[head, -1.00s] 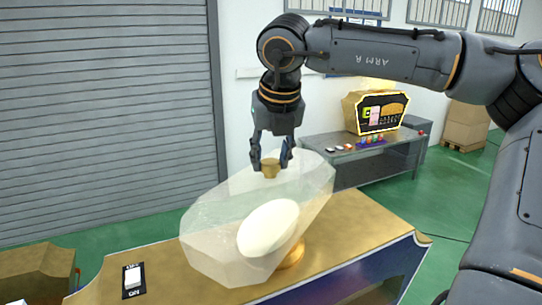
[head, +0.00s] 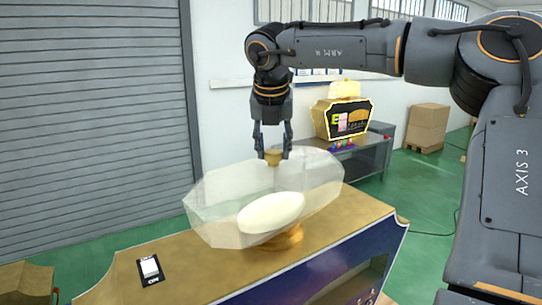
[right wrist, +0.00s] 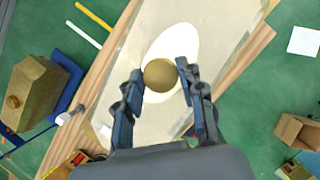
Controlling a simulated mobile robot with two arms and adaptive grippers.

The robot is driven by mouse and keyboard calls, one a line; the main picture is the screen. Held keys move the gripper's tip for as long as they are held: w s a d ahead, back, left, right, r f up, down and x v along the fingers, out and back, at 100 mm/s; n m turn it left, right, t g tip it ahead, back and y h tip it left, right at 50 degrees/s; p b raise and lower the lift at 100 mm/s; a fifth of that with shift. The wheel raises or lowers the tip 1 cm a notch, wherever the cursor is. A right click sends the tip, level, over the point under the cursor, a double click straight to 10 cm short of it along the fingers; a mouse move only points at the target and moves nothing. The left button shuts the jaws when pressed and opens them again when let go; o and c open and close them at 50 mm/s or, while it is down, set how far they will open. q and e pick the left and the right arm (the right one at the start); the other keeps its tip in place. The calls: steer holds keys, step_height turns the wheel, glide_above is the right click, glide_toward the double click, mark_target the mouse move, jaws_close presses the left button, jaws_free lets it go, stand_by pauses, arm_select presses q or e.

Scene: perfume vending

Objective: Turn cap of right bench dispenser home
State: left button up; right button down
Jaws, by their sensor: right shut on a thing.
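The dispenser is a large clear faceted bottle (head: 215,205) with a white oval (head: 272,213) on its front. It stands on a gold foot (head: 285,238) on the bench. Its small gold cap (head: 274,157) is on top; in the right wrist view the cap (right wrist: 160,74) shows as a round gold knob above the oval. My right gripper (head: 273,152) points straight down from above, shut on the cap with one finger on each side. The fingers also show in the right wrist view (right wrist: 160,78). My left gripper is in neither view.
The bench (head: 345,230) has a wooden top and a dark blue front. A white switch on a black plate (head: 150,268) is at its left. Behind stand a metal table (head: 370,160) with a lit gold sign box (head: 343,118) and cardboard boxes (head: 427,128).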

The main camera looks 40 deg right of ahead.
steer(key=shift+a+f+m, duration=0.1)
steer(key=shift+a+m, duration=0.05)
steer(key=shift+m, duration=0.15)
steer(key=shift+b, duration=0.35)
steer(key=shift+m+g, duration=0.3)
steer(key=shift+m, duration=0.3)
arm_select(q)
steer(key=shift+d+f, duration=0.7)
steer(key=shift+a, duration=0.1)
arm_select(e)
steer(key=c, duration=0.8)
jaws_free()
steer(key=shift+c, duration=0.2)
steer(key=shift+r, duration=0.25)
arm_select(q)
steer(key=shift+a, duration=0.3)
arm_select(e)
steer(key=v, duration=1.1)
steer(key=shift+a+r, duration=0.15)
steer(key=shift+a, duration=0.05)
